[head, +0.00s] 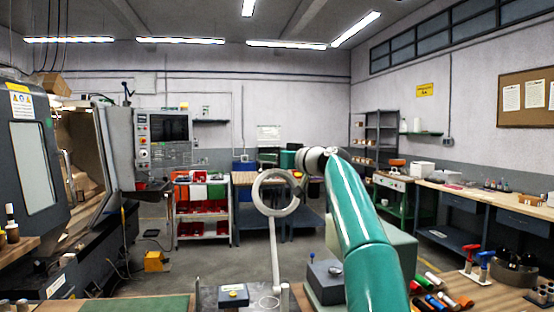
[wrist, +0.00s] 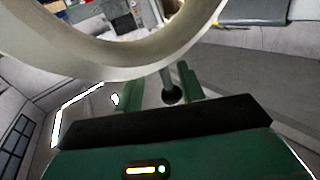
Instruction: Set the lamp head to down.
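The lamp has a pale ring-shaped head (head: 257,193) on a thin upright pole (head: 275,255). In the head view the ring faces me and stands roughly upright. In the wrist view the ring (wrist: 110,66) fills the top, very close to my gripper. My gripper (wrist: 160,88) has its two green fingers apart. A dark round knob on a grey stem (wrist: 171,96) shows between them, nearer the right finger; I cannot tell if they touch. In the head view my teal arm reaches up to the ring's right side, and my fingers are not clear there.
The bench in front holds a small grey box with a yellow top (head: 233,295) near the pole. A grey-green block (head: 390,245) stands behind my arm. Coloured rolls (head: 440,300) and tools lie at lower right. A lathe (head: 75,170) stands at left. Floor beyond is partly open.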

